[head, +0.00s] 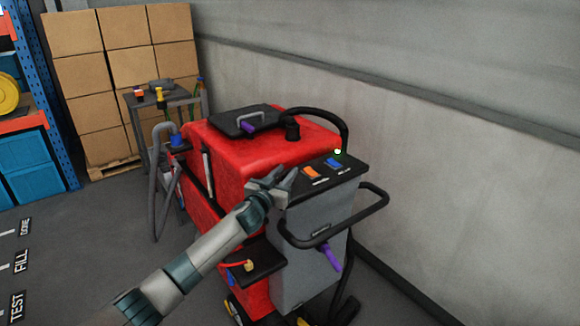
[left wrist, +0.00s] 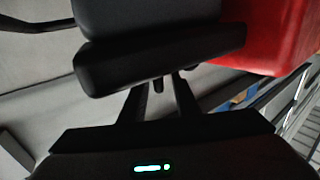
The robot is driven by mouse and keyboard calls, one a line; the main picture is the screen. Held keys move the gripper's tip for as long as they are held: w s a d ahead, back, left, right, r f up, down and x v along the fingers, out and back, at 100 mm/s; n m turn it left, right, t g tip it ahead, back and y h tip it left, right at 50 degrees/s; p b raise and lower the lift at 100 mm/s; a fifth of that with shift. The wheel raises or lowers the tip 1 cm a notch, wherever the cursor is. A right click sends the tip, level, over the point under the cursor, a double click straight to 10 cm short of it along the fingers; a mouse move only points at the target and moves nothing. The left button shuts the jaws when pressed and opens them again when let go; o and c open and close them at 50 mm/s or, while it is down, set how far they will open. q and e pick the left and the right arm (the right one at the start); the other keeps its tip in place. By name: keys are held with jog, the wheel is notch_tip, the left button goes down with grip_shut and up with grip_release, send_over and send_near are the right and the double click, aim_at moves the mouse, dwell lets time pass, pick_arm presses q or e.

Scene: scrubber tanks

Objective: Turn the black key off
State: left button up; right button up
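The scrubber machine (head: 230,160) has a red body and a grey rear housing (head: 310,250). No black key is clear in the head view, where the gripper covers that corner. My right gripper is out of view.
A black hose (head: 335,115) arches over the panel's back. A grey cart (head: 165,100) and stacked boxes (head: 125,60) stand behind. The wall (head: 450,120) is close on the right.

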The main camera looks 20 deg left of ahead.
pick_arm(q)
jog(key=shift+w+d, duration=0.15)
jog(key=shift+w, duration=0.8)
jog(key=shift+w+d, duration=0.15)
jog(key=shift+w, duration=0.75)
grip_shut()
